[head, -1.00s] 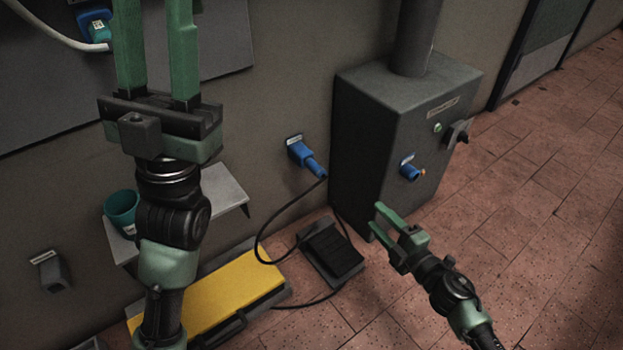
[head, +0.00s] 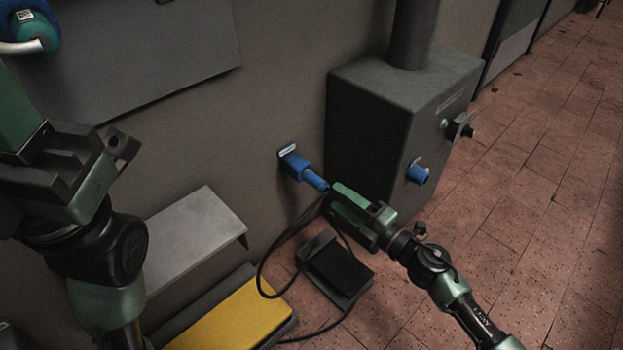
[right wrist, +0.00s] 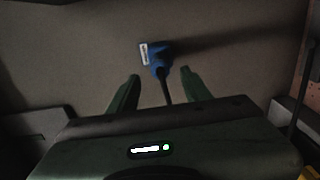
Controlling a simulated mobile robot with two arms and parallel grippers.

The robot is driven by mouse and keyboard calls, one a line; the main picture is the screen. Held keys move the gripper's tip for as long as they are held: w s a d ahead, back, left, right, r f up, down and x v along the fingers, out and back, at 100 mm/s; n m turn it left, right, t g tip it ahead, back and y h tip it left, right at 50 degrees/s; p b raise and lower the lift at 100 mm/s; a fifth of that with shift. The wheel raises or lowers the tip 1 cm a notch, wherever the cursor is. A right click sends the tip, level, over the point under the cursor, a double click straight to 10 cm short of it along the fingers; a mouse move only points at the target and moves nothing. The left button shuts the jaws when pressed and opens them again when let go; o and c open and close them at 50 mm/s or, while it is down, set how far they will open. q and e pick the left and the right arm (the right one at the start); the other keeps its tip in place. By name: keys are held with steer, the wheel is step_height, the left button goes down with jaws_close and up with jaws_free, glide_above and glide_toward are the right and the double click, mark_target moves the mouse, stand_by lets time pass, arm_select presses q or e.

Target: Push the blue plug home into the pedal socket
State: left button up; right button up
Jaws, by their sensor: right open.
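The blue plug (head: 315,180) sits at the blue wall socket (head: 293,164) under a small white label, with its black cable hanging from its rear. I cannot tell how deep it sits. In the right wrist view the plug (right wrist: 160,70) is ahead, its cable running down between the fingers. My right gripper (head: 335,197) is open, its fingertips just behind the plug's cable end. In the right wrist view the gripper's fingers (right wrist: 158,88) stand apart on either side of the cable.
A grey cabinet (head: 365,120) with another blue connector (head: 418,173) and a black knob stands right of the plug. A black foot pedal (head: 335,268) lies on the floor below. A grey shelf (head: 195,225) and a yellow-topped step (head: 240,318) are at lower left.

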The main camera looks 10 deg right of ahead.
mark_target(326, 189)
steer(key=shift+x, duration=4.55)
steer(key=shift+p, duration=0.3)
jaws_close()
steer(key=shift+s, duration=0.1)
steer(key=shift+p+v, duration=0.45)
steer(key=shift+v, duration=2.5)
steer(key=shift+d, duration=0.1)
